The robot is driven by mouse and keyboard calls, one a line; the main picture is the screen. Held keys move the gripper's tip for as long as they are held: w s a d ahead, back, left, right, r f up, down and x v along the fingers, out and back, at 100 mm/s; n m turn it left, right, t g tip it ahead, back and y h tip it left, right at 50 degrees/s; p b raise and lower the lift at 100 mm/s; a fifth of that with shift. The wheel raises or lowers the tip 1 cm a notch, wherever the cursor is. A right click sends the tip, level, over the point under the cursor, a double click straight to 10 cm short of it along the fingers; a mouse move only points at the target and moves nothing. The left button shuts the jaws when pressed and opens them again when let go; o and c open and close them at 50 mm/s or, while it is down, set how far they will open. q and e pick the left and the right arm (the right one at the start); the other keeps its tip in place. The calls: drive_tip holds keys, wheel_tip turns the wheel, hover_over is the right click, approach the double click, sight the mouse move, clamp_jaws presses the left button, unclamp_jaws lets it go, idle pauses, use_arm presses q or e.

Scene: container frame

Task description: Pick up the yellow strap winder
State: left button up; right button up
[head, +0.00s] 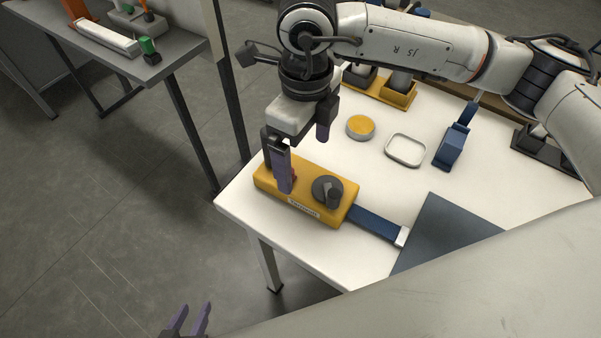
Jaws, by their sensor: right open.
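The yellow strap winder (331,212) lies on the white table near its left corner. It has a dark round crank on top, a label on its front side and a blue strap (375,223) with a pale end reaching right. My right gripper (304,164) is open and empty above the winder's left part, pointing down. Its nearer purple finger overlaps the winder in the picture; whether it touches cannot be told. The farther finger is beyond the winder's back edge. My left gripper (188,319) is at the bottom edge, over the floor, fingers apart, partly cut off.
A dark mat (440,235) lies right of the strap. A round yellow tin (360,127), a white tray (405,150), a blue tool (452,145) and a yellow bin (398,97) stand behind on the white table (345,165). A grey table (90,58) stands at upper left.

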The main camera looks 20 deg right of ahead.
sight(302, 177)
drive_tip(key=shift+w+a+f+p, duration=0.1)
drive_tip(key=shift+f+p, duration=0.2)
drive_tip(key=shift+f, duration=1.4)
drive_tip(key=shift+w+a+f+p, duration=0.1)
drive_tip(key=shift+f+p, duration=0.2)
drive_tip(key=shift+f, duration=1.35)
drive_tip(key=shift+c, duration=0.2)
drive_tip(key=shift+r, duration=0.1)
drive_tip(key=c, duration=1.7)
